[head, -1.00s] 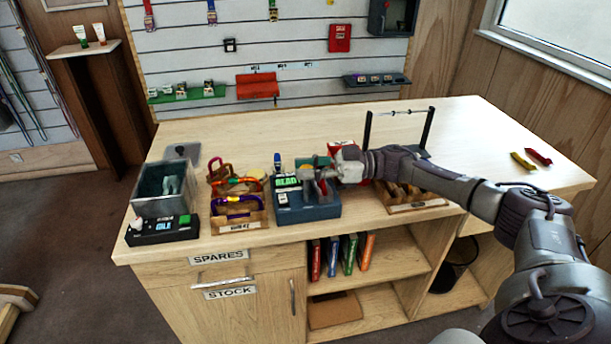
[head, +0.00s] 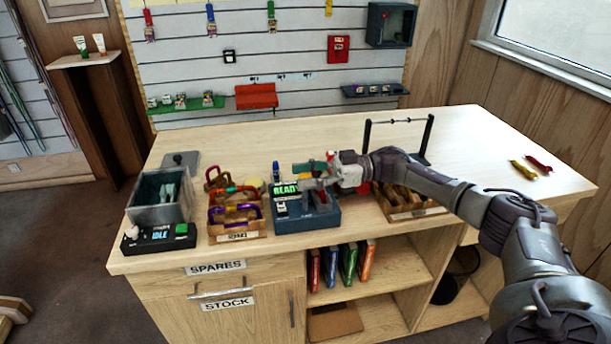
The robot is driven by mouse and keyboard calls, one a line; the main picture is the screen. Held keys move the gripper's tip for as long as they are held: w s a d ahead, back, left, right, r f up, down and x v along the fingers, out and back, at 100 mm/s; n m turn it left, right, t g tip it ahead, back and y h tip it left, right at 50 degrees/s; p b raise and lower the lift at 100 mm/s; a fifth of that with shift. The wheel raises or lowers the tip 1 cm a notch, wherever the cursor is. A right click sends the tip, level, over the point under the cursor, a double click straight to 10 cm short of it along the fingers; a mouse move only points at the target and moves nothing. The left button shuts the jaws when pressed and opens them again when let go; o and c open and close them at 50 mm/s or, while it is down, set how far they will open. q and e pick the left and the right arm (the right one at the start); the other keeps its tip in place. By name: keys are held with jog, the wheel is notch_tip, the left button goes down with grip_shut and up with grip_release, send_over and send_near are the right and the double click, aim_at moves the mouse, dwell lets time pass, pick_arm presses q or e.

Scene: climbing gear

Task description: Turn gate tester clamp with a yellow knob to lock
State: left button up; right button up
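The gate tester is a blue box (head: 318,220) near the front edge of the table, with a lit green display (head: 286,190). My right gripper (head: 312,177) is over its right part, reaching in from the right. The gripper hides much of the clamp area. I cannot make out the yellow knob or tell whether the fingers touch it. A green piece (head: 308,168) shows beside the fingers. The fingers are too small and overlapped to tell whether they are open or shut. My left gripper is not in view.
Left of the tester are a wooden tray of carabiners (head: 237,229), a grey bin (head: 143,213) and a black device reading IDLE (head: 158,238). A wooden tray (head: 416,212) and a black-posted frame (head: 427,140) stand right. The table's back middle is clear.

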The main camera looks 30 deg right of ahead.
jog(key=v, duration=1.2)
dwell(0.6)
